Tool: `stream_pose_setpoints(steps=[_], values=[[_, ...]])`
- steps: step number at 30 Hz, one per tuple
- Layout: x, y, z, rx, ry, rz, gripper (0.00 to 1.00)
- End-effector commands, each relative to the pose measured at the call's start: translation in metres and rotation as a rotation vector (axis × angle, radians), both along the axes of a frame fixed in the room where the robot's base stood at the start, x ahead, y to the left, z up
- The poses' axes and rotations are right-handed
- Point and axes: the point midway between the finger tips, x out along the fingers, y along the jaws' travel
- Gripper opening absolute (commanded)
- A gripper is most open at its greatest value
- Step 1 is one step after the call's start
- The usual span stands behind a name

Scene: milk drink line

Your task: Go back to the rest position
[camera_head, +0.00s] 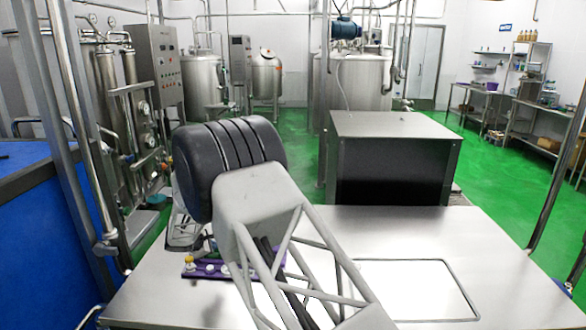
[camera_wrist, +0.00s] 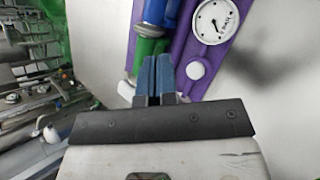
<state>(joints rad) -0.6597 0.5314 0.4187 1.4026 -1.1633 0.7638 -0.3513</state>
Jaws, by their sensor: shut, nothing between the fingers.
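My gripper (camera_wrist: 153,60) shows in the wrist view with its two blue-grey fingers together, shut and empty. The fingertips point at a purple plate (camera_wrist: 183,48) that carries a round white dial gauge (camera_wrist: 214,21), a white knob (camera_wrist: 195,70) and blue and green cylindrical parts (camera_wrist: 148,48). The fingers overlap the plate's edge in the picture; I cannot tell whether they touch it. In the head view, a purple plate (camera_head: 190,272) with small knobs lies on the steel table at its left.
The steel table top (camera_head: 430,240) is bare on the right around an inset panel outline. A large steel box with a dark front (camera_head: 390,150) stands at its back edge. A blue-sided structure (camera_head: 40,230) and piping stand at the left. Tanks and shelves are far behind.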

Motion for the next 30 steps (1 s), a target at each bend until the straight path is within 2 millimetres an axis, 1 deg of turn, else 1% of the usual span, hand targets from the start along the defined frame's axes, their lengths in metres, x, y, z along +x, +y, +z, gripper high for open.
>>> stream_pose_setpoints(steps=[1, 5, 8, 12, 14, 18, 23, 30], values=[[0.0, -0.009, 0.01, 0.01, -0.001, -0.017, 0.0], [-0.003, -0.037, 0.035, 0.042, 0.0, -0.078, 0.0], [-0.007, -0.064, 0.059, 0.075, 0.001, -0.136, 0.0], [-0.018, -0.105, 0.093, 0.122, 0.004, -0.224, 0.0], [-0.023, -0.123, 0.106, 0.142, 0.005, -0.261, 0.0], [-0.038, -0.162, 0.137, 0.191, 0.005, -0.35, 0.0], [-0.059, -0.207, 0.169, 0.246, 0.007, -0.448, 0.0], [-0.098, -0.27, 0.212, 0.331, 0.008, -0.595, 0.0]])
